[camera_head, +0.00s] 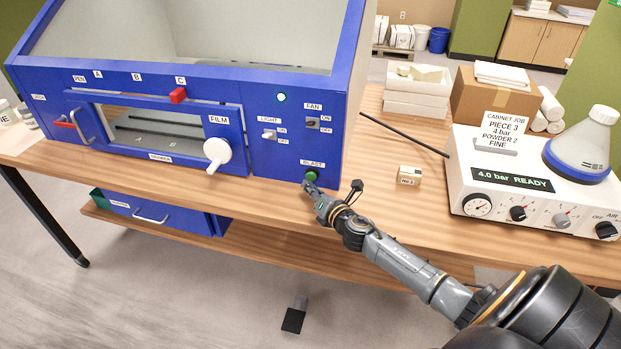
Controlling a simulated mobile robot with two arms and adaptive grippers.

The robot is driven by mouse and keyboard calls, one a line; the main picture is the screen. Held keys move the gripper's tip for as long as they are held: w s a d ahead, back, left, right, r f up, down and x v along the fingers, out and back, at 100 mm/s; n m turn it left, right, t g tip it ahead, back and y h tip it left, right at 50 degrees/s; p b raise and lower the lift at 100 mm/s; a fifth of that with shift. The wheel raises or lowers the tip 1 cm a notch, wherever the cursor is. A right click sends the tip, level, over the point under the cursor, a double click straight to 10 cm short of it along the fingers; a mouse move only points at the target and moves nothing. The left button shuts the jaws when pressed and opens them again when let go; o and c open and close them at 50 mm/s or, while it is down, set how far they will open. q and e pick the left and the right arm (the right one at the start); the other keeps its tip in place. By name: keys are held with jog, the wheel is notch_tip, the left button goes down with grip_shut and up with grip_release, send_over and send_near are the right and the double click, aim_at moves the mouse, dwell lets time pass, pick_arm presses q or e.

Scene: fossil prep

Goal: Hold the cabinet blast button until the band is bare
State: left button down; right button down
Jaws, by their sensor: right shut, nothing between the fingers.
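The blue blast cabinet (273,104) stands on the wooden bench. Its green BLAST button (311,176) is at the lower right of the front panel. My right gripper (309,187) is shut and empty, with its tips at or just below the button; I cannot tell whether they touch it. My left gripper is not in view. No fossil or band can be made out through the window (150,125). The slider marked PEN has its red knob (178,95) at C.
The control unit (530,185) at the right reads "4.0 bar READY", with a job card (500,128) on top. A small box (408,176) sits on the bench between unit and cabinet. A white FILM knob (217,151) sticks out left of the button. A black pedal (293,320) is on the floor.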

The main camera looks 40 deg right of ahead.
jog(key=shift+d, duration=0.1)
jog(key=shift+w+d, duration=0.2)
jog(key=shift+w, duration=0.05)
dwell(0.3)
jog(key=shift+w+d, duration=0.3)
jog(key=shift+d, duration=0.1)
dwell(2.1)
jog(key=shift+a, duration=0.1)
dwell(0.5)
jog(key=shift+s+a, duration=0.6)
jog(key=shift+s+a, duration=0.25)
jog(key=shift+a, duration=0.1)
jog(key=shift+s+a+p, duration=0.45)
jog(key=shift+s+a, duration=0.9)
jog(key=shift+a, duration=0.2)
